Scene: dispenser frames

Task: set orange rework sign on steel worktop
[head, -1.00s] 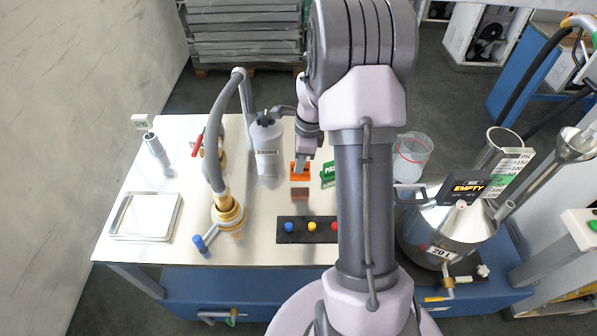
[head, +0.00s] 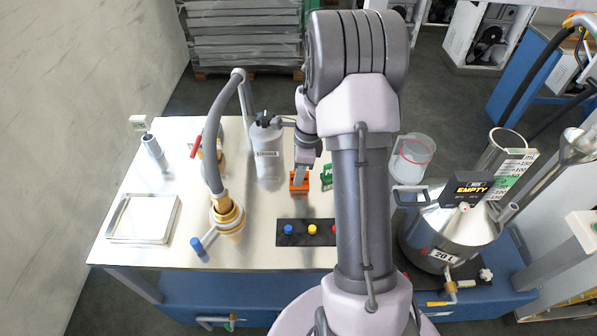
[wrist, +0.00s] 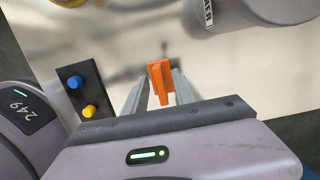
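The orange rework sign (head: 299,184) stands upright at the middle of the steel worktop (head: 262,214), behind the black button strip. My gripper (head: 301,172) reaches down to it from above. In the wrist view the orange sign (wrist: 160,78) sits between the two fingers of my gripper (wrist: 161,84), which appear closed against its sides. The sign's base looks at or very near the worktop; exact contact is hard to tell.
A green sign (head: 326,177) stands just right of the orange one, partly behind my arm. A grey bottle (head: 267,152) is to the left. The button strip (head: 290,232) lies in front. A brass-based dispenser (head: 228,215), flat tray (head: 144,218) and steel vessel (head: 440,238) stand farther out.

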